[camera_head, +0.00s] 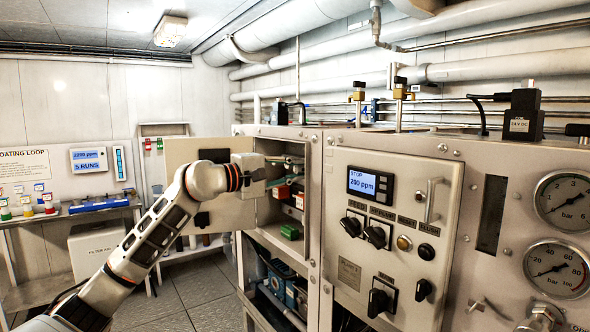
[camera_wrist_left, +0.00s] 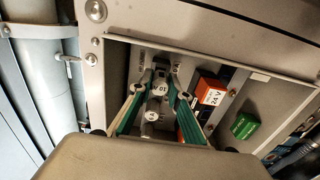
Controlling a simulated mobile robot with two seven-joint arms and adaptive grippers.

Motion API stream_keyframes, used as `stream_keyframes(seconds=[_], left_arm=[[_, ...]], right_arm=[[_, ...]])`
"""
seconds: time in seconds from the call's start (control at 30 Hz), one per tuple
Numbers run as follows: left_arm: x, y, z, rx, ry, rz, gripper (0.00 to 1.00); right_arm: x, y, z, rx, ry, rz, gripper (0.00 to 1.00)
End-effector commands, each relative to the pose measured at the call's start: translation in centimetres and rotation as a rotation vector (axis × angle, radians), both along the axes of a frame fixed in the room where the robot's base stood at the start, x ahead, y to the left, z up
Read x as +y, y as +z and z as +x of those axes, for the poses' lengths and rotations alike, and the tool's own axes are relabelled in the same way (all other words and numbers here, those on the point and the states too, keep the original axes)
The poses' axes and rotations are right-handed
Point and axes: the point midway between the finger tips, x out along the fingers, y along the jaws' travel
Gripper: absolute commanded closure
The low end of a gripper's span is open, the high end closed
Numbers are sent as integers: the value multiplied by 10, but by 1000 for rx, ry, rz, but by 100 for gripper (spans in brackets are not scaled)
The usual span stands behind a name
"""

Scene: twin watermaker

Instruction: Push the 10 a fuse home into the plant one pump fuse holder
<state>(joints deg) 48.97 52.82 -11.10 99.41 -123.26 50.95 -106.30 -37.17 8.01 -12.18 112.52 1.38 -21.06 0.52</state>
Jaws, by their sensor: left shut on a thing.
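My left gripper (camera_head: 281,170) reaches into the open cabinet bay and is small and partly covered there. In the left wrist view its two green-padded fingers (camera_wrist_left: 160,90) point at the bay's back wall. They are shut on a small grey piece (camera_wrist_left: 160,87), which I take as the 10 A fuse. The plant one pump fuse holder is not clearly told apart from the grey parts around the fingertips. I cannot tell how deep the fuse sits. My right gripper is not in view.
An orange block marked 24 V (camera_wrist_left: 211,90) is close right of the fingers, and a green block (camera_wrist_left: 244,126) is farther right. The cabinet door (camera_head: 190,185) stands open at left. The control panel (camera_head: 392,225) with knobs is right of the bay.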

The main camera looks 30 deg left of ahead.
Motion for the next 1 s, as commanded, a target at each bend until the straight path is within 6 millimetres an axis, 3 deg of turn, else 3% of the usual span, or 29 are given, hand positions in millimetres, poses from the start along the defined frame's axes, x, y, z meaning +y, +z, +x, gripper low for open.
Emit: stream_keyframes(seconds=[0.87, 0.9, 0.93, 1.0], left_arm=[[-8, 1, 18, -2, 0, 0, 100], [-8, 1, 18, -2, 0, 0, 72], [-8, 1, 18, -2, 0, 0, 65], [-8, 0, 18, -1, 0, 1, 63]], right_arm=[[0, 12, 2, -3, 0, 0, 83], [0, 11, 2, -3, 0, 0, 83], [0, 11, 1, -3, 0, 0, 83], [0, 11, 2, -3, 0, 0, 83]])
